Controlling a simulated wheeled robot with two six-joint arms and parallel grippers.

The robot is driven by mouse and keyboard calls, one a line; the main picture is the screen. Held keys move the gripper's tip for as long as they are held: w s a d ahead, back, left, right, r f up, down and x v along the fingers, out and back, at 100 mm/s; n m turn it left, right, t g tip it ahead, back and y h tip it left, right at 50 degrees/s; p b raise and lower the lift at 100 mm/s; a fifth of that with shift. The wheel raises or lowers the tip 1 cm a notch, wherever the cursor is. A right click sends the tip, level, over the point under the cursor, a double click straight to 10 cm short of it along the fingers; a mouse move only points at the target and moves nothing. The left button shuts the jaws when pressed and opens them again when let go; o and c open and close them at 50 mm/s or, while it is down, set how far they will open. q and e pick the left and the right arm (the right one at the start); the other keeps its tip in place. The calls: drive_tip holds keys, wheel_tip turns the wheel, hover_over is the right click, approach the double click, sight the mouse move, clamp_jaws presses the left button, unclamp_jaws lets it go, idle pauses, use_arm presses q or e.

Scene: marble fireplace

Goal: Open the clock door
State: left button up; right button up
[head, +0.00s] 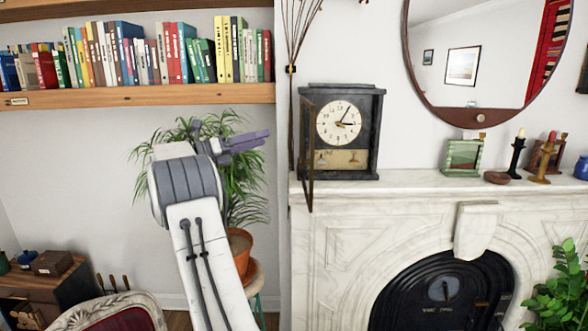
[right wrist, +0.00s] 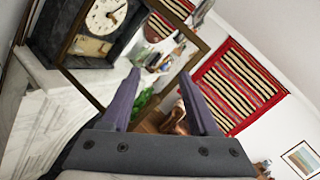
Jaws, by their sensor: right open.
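The dark clock (head: 377,135) stands on the left end of the marble mantel, with a round cream dial (head: 339,122) facing out. Its thin brown-framed door (head: 307,155) stands swung out from the left side of the case, seen nearly edge-on. My right gripper (head: 266,139) is left of the door in the head view, open and empty, with purple fingers. In the right wrist view the door frame (right wrist: 190,30) lies in front of my spread fingers (right wrist: 162,102), and the clock (right wrist: 75,40) is at upper left. I cannot tell whether a finger touches the door. My left gripper is out of view.
A potted plant (head: 245,195) stands behind my right arm. A bookshelf (head: 140,97) hangs at upper left.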

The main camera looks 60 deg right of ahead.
drive_tip(key=s+a+f+n+t+h+b, duration=0.2)
drive_tip(key=s+a+f+n+t, duration=0.45)
drive_tip(key=n, duration=0.85)
drive_tip(key=p+x, duration=0.5)
drive_tip(key=x, duration=0.5)
drive_tip(key=shift+s+d+t, duration=0.15)
drive_tip(key=shift+s+t, duration=0.1)
drive_tip(key=shift+t, duration=0.1)
clamp_jaws()
